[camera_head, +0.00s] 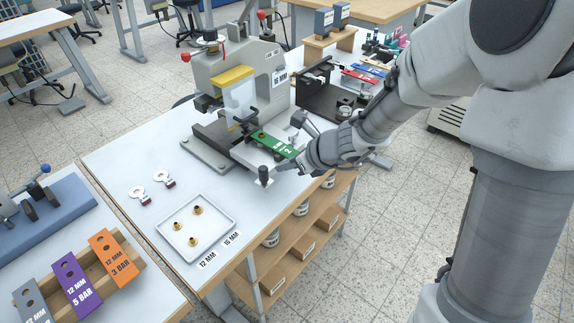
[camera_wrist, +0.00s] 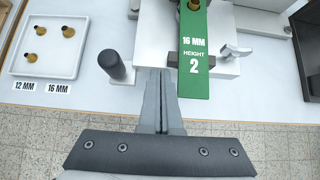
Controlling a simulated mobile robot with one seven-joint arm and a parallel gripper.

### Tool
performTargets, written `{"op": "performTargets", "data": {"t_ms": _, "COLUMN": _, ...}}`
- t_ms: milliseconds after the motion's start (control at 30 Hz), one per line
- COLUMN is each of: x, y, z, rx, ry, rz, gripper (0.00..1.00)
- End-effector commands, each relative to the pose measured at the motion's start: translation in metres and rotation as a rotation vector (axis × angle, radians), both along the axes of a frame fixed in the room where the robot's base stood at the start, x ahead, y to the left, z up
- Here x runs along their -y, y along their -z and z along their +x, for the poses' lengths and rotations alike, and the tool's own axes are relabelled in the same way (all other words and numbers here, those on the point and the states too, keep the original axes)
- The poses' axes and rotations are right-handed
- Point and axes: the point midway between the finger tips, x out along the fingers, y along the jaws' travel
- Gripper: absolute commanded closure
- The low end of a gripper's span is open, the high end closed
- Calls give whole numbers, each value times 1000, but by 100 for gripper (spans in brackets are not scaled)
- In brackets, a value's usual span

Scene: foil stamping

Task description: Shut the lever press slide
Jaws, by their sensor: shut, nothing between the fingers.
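The grey lever press (camera_head: 208,72) stands on the white table, with a yellow bar and a clear guard at its front. Its pale slide (camera_wrist: 155,32) sticks out from the press toward the table's front edge. A black knob (camera_head: 264,175) stands on the slide's corner; it also shows in the wrist view (camera_wrist: 112,64). A green plate (camera_head: 272,143) marked "16 MM HEIGHT 2" lies on the slide and overhangs its front edge (camera_wrist: 194,70). My gripper (camera_wrist: 152,74) is shut and empty, its tips at the slide's front edge between knob and plate. I cannot tell whether they touch.
A white tray (camera_head: 166,229) with brass parts sits left of the slide, near "12 MM" and "16 MM" labels (camera_head: 231,240). Two small metal parts (camera_head: 139,193) lie behind it. A black fixture (camera_head: 318,95) stands right of the press. Coloured plates (camera_head: 72,283) rest in a wooden rack.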

Motion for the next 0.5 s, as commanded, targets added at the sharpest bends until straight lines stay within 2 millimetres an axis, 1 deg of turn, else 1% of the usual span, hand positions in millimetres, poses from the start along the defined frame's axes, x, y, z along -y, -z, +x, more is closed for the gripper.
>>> {"op": "performTargets", "data": {"t_ms": 167, "x": -16, "y": 0, "z": 12, "rx": -1, "ry": -3, "rz": 2, "gripper": 100}}
{"op": "performTargets", "data": {"t_ms": 500, "x": -73, "y": -1, "z": 55, "rx": -3, "ry": -4, "rz": 2, "gripper": 100}}
